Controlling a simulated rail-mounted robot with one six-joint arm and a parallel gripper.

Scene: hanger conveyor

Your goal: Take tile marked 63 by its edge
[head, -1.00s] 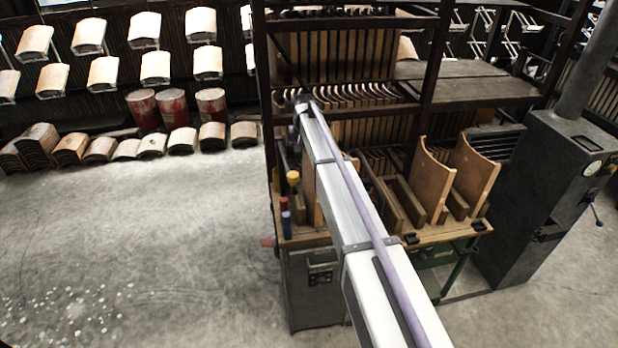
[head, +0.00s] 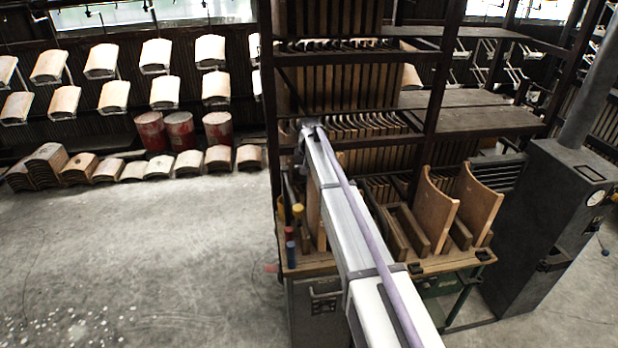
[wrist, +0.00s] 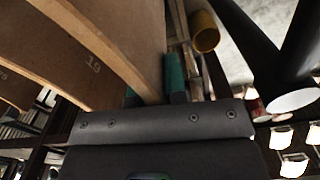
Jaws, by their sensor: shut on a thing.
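My gripper (wrist: 152,92) has teal fingers in the wrist view and is shut on the edge of a curved brown tile (wrist: 135,35). One finger shows on each side of this tile. No number is readable on it, so I cannot tell whether it is the one marked 63.
A dark rack (head: 432,105) holds rows of tiles (head: 370,122). A wooden bench (head: 440,262) below carries upright curved boards (head: 435,212). A grey cabinet (head: 560,225) stands right. Red drums (head: 180,130) and tile stacks (head: 78,168) line the back left.

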